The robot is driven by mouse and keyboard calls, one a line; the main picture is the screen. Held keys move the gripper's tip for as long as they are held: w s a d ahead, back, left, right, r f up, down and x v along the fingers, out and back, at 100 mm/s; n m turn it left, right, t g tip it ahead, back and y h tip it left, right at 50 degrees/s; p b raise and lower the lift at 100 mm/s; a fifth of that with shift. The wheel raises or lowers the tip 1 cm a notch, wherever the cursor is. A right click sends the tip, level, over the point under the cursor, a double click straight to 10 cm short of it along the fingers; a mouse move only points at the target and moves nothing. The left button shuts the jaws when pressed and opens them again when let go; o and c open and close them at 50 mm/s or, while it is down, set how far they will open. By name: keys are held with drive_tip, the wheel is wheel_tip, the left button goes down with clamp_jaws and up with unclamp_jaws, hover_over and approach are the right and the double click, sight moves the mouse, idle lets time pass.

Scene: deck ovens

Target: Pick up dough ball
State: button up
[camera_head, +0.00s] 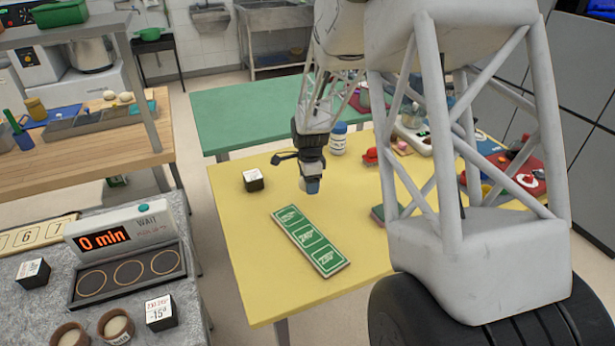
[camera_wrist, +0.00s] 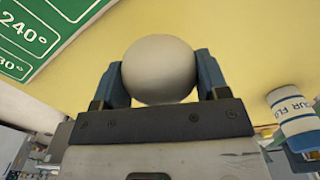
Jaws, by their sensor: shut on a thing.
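A pale, round dough ball (camera_wrist: 158,70) sits between the two blue fingers of my gripper (camera_wrist: 160,85) in the wrist view. The fingers touch it on both sides, so the gripper is shut on it. In the head view my gripper (camera_head: 311,186) hangs over the yellow table (camera_head: 235,215), just beyond the green temperature board (camera_head: 310,240). The wrist view shows yellow tabletop behind the ball and a corner of the green board (camera_wrist: 40,35) at upper left.
A small dark-and-white cube (camera_head: 253,180) stands left of my gripper. A white and blue flour jar (camera_head: 338,138) and a red item (camera_head: 370,156) stand to the right. A grey counter at left holds a timer display (camera_head: 122,232). The table's front left is clear.

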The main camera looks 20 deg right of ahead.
drive_tip(key=shift+s, duration=0.3)
drive_tip(key=shift+s+a, duration=0.1)
idle(0.5)
